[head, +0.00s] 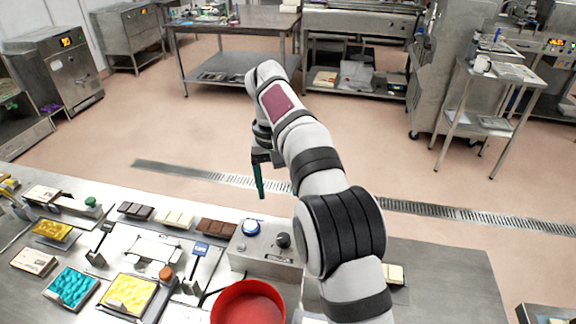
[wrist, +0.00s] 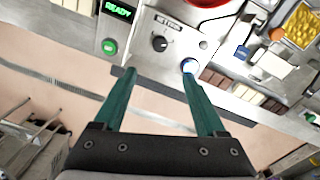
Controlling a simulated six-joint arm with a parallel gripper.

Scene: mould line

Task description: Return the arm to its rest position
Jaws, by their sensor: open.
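My gripper (head: 259,178) hangs from my raised arm beyond the far edge of the steel bench, over the floor side. In the wrist view my gripper (wrist: 158,72) shows two green fingers spread well apart with nothing between them. The bench's control box (head: 265,248), with a blue button (head: 251,227) and a black knob (head: 283,240), lies nearer than the gripper.
A red bowl (head: 247,303) stands at the bench front. Trays of turquoise (head: 72,286) and yellow (head: 130,294) pieces lie at left, with chocolate bars (head: 216,227) along the far edge. A green READY display (wrist: 119,9) is lit. Open floor (head: 150,130) lies beyond the bench.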

